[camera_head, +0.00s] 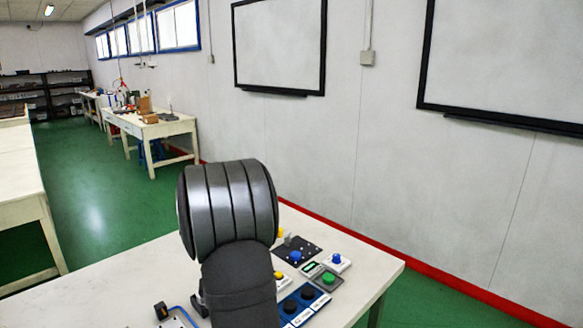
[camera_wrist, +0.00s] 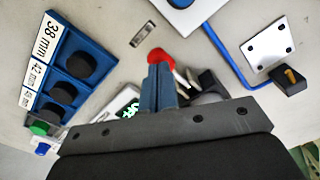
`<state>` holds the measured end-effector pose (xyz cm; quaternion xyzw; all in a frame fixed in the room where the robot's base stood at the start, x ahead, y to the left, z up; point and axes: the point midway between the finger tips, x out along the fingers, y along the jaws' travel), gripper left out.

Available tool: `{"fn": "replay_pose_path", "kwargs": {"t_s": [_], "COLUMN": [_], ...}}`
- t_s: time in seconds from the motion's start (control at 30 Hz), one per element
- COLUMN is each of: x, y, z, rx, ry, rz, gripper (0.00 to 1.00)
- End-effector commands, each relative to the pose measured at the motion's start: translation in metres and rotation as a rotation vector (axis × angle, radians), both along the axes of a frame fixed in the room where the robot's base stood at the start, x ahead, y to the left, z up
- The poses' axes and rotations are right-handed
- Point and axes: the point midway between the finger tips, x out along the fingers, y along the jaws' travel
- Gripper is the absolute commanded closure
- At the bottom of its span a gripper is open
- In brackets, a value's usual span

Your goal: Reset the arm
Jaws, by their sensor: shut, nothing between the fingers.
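My gripper (camera_wrist: 160,70) shows in the wrist view at the lower middle, its two blue-grey fingers together with nothing between them. Its tips appear in front of a red round part (camera_wrist: 160,56); I cannot tell whether they touch it. In the head view my dark arm stands over the table (camera_head: 375,263) and hides my gripper.
A blue holder (camera_head: 324,297) with dark round pieces stands right of my arm; the wrist view shows its "38 mm" label (camera_wrist: 42,38). Green (camera_head: 328,278) and blue (camera_head: 337,258) buttons lie behind it. A metal plate (camera_wrist: 268,50) and blue tube (camera_wrist: 228,60) lie opposite.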

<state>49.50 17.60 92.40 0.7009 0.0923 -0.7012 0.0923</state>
Motion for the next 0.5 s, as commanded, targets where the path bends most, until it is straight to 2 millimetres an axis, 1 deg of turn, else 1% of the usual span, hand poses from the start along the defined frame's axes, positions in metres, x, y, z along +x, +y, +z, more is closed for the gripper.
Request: {"fn": "replay_pose_path", "kwargs": {"t_s": [0.03, 0.1, 0.3, 0.5], "x": [0.0, 0.002, 0.003, 0.003], "y": [0.0, 0.001, 0.003, 0.003], "z": [-0.006, 0.015, 0.055, 0.085], "rx": [0.0, 0.003, 0.002, 0.001], "ry": [0.0, -0.006, -0.006, -0.005], "rz": [0.0, 0.0, 0.0, 0.0], "gripper": [1.0, 1.0, 1.0, 1.0]}}
